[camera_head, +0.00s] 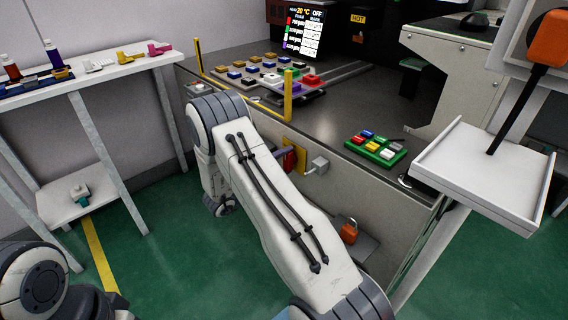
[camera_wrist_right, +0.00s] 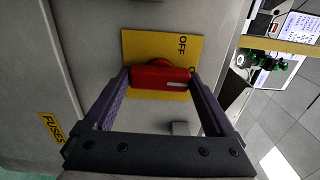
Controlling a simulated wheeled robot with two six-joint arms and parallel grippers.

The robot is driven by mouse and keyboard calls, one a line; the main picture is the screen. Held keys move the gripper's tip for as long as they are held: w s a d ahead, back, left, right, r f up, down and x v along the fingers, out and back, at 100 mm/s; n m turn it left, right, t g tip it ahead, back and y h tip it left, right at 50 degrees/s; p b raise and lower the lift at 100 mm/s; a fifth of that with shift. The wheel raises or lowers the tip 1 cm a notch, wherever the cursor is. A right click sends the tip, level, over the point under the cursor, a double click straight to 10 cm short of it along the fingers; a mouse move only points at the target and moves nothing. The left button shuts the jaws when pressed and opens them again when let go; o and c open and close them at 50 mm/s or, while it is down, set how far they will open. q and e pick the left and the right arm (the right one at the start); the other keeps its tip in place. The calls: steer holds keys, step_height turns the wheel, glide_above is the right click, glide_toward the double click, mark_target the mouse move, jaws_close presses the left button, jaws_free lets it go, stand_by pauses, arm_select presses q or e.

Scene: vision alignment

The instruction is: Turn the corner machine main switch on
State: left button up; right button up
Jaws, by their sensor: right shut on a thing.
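The main switch is a red handle (camera_wrist_right: 160,78) on a yellow plate (camera_wrist_right: 193,50) with black lettering. In the right wrist view "OFF" reads near the plate's top right, and a second label beside the handle is mostly hidden. My right gripper (camera_wrist_right: 159,84) has its purple fingers at both ends of the handle, shut on it. The handle lies nearly level across that view. In the head view the yellow plate (camera_head: 300,157) shows on the machine's front panel, with the handle largely hidden by my right arm. My left gripper is out of view.
A grey box (camera_head: 317,165) sits beside the switch, and an orange padlock (camera_head: 349,231) is lower right. A green button pad (camera_head: 376,148) lies on the machine top. A screen (camera_head: 304,34) reads "OFF". A white tray (camera_head: 485,165) juts out at right.

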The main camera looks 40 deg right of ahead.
steer(key=shift+a+f, duration=0.1)
steer(key=o, duration=1.1)
steer(key=shift+c, duration=0.2)
steer(key=a+p, duration=0.1)
steer(key=a, duration=0.9)
steer(key=shift+s+a+p, duration=0.25)
steer(key=shift+s+p, duration=0.15)
steer(key=shift+s, duration=0.05)
